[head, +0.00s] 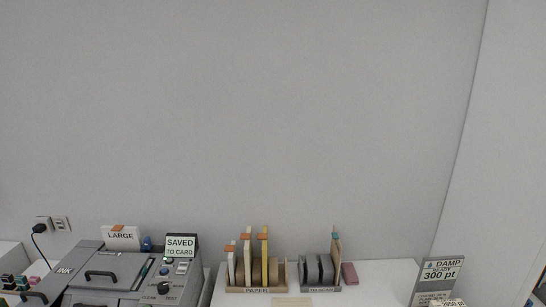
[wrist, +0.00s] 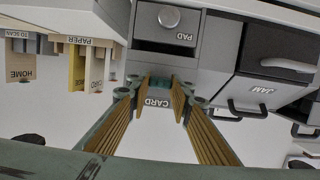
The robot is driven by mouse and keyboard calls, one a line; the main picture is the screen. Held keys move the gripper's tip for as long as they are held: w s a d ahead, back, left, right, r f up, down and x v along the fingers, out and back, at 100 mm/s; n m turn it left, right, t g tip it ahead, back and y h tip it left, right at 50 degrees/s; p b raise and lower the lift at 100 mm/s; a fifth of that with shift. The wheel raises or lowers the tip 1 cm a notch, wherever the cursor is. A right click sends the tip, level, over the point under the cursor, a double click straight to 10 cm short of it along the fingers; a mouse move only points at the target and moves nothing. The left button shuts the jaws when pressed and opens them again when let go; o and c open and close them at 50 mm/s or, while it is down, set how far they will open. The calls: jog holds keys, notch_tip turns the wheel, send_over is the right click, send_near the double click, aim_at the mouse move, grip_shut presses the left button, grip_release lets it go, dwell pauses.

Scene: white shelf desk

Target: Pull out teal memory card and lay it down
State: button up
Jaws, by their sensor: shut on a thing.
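The wrist view is upside down. My gripper (wrist: 160,88) reaches to the front of the grey machine, its two tan-padded fingers on either side of a small teal piece, the memory card (wrist: 160,83). It is shut on the card. A grey plate marked CARD (wrist: 157,101) shows between the fingers, close to the card. Whether the card is still in its slot cannot be told, since the fingers hide its edges. My gripper is not in the head view, and I cannot make out the card there.
The grey machine (head: 112,268) stands at the left of the head view, with a SAVED TO CARD sign (head: 181,246). The PAPER rack (head: 257,289) and a second rack (head: 321,288) stand to its right. A DAMP sign (head: 440,270) is far right.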

jog(key=shift+s, duration=0.75)
dwell(0.3)
jog(key=shift+s+r, duration=0.15)
jog(key=shift+s, duration=0.1)
dwell(0.4)
jog(key=shift+s+r, duration=0.45)
jog(key=shift+s, duration=0.4)
jog(key=shift+s+r, duration=0.4)
jog(key=shift+s, duration=0.4)
jog(key=shift+s, duration=0.1)
jog(key=shift+d, duration=0.1)
